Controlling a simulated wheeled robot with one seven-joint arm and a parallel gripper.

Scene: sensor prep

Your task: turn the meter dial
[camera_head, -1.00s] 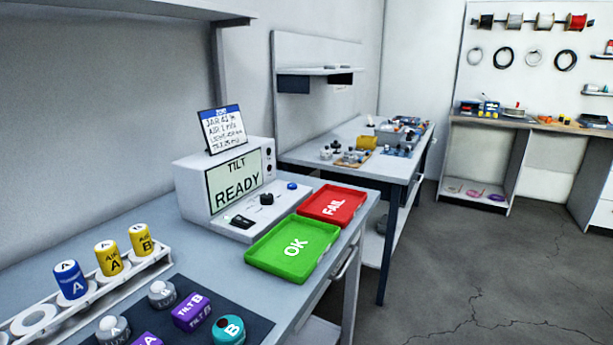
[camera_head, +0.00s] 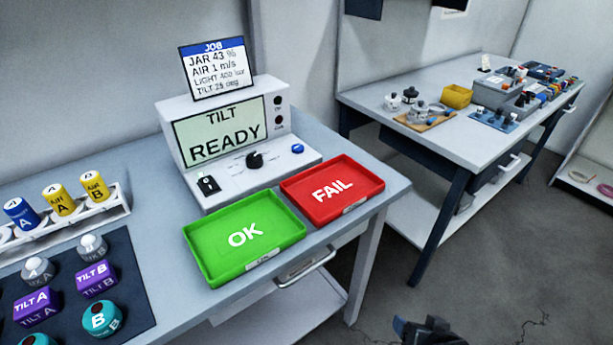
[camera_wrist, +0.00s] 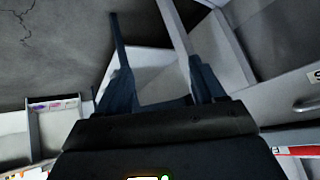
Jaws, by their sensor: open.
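The meter (camera_head: 172,112) is a pale box on the near bench, its screen (camera_head: 222,131) reading "TILT READY". Its black dial (camera_head: 255,160) sits on the sloped front panel below the screen, between a black socket-like part (camera_head: 208,185) at left and a blue button (camera_head: 297,149) at right. My gripper (camera_head: 425,328) is at the bottom edge, low over the floor side and well away from the dial. In the wrist view my gripper (camera_wrist: 160,82) is open and empty, with spread fingers. The dial is not seen there.
A green OK tray (camera_head: 205,262) and a red FAIL tray (camera_head: 352,176) lie before and right of the meter. A job card (camera_head: 215,70) stands on top. Capped jars and sensors (camera_head: 97,280) are at left. A second bench (camera_head: 420,118) stands behind right, with open floor between.

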